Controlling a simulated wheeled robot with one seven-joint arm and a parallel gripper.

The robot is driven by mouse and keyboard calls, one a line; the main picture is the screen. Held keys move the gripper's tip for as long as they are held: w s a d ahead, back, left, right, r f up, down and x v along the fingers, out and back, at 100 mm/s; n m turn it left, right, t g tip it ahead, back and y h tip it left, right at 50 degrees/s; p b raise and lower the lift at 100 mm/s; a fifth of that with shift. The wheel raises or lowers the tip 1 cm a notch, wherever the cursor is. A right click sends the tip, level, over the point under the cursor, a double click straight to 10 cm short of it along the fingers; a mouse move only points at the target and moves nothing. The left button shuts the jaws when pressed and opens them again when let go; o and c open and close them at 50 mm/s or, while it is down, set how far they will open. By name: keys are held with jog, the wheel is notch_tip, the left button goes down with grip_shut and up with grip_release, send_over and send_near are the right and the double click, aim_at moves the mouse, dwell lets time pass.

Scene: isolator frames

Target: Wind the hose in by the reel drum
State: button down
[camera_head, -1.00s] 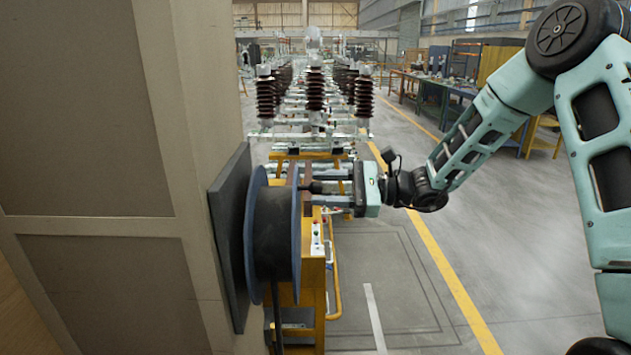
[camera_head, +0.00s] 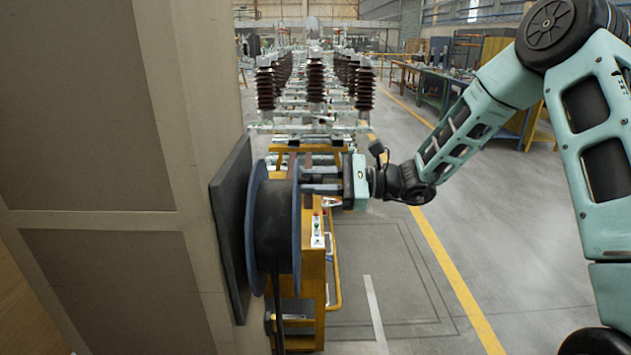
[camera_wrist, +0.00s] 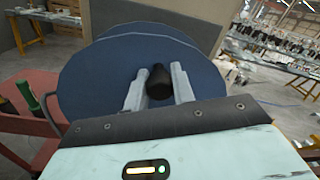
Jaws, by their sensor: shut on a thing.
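The reel drum (camera_head: 275,228) is mounted on a dark plate on the wall panel at the left, with blue flanges and dark hose wound between them. A length of hose (camera_head: 277,305) hangs down from the drum. My gripper (camera_head: 308,188) reaches in from the right to the outer flange. In the wrist view the gripper (camera_wrist: 159,88) is shut on a dark crank knob (camera_wrist: 159,82), one finger on either side of it, in front of the blue flange (camera_wrist: 95,85). In the head view the fingers mostly hide the knob.
A yellow bench (camera_head: 312,270) with a small control box (camera_head: 317,232) stands just behind and right of the drum. Racks of brown insulators (camera_head: 316,88) stand beyond it. The floor (camera_head: 400,270) to the right is open.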

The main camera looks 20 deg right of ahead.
jog(key=w+d+f+m+p, duration=0.3)
jog(key=w+f+m+p, duration=0.35)
jog(key=w+m, duration=0.5)
jog(key=s+a+f+m+g+b, duration=0.1)
jog(key=s+f+m+b, duration=0.3)
jog(key=f+m, duration=1)
jog(key=shift+s+m+g, duration=0.3)
jog(key=shift+s+m, duration=0.95)
jog(key=shift+m, duration=0.4)
jog(key=shift+a+f, duration=0.1)
jog(key=c, duration=1.2)
grip_release()
